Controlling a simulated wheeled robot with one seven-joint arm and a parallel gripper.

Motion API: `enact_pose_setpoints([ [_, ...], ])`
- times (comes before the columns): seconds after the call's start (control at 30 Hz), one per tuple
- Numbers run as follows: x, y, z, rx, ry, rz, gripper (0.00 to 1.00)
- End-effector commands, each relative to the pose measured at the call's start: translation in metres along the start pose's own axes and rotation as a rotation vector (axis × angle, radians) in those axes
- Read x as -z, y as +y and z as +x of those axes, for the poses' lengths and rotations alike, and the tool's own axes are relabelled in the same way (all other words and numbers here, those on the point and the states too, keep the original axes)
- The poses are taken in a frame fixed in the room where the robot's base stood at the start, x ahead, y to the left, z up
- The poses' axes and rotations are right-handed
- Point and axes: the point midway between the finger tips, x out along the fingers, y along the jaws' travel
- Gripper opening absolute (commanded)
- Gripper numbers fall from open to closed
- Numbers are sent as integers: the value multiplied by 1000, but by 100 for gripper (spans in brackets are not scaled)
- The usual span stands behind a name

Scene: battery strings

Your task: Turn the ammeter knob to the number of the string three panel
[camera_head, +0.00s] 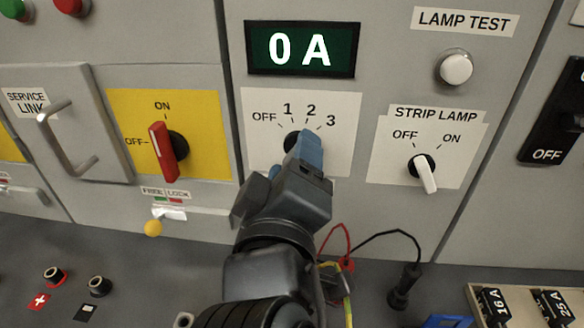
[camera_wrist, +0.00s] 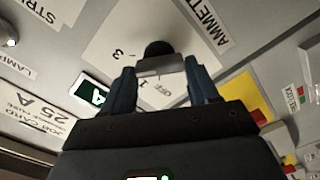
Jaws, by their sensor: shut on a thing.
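The ammeter knob (camera_head: 291,142) sits on a white plate (camera_head: 343,160) marked OFF, 1, 2 and 3, below a green display (camera_head: 302,50) reading 0 A. My gripper (camera_head: 309,152) covers most of the knob in the head view. The fingers stand on either side of the handle. I cannot tell which mark the handle points at. The string three panel is not recognisable in view.
A red switch (camera_head: 166,153) on a yellow plate is to the left, beside the service link handle (camera_head: 66,140). The strip lamp knob (camera_head: 423,172) and lamp test button (camera_head: 455,68) are to the right. Leads (camera_head: 385,236) and a fuse tray (camera_head: 475,296) lie below.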

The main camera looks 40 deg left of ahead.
Motion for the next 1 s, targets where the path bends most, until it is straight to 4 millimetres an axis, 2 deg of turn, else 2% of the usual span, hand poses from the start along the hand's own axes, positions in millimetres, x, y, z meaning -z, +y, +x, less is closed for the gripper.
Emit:
enact_pose_setpoints([
  [0.4,-2,-1,0,3,-3,185,29],
  [0.97,-2,-1,0,4,-4,211,29],
  [1.0,-2,-1,0,4,-5,211,63],
])
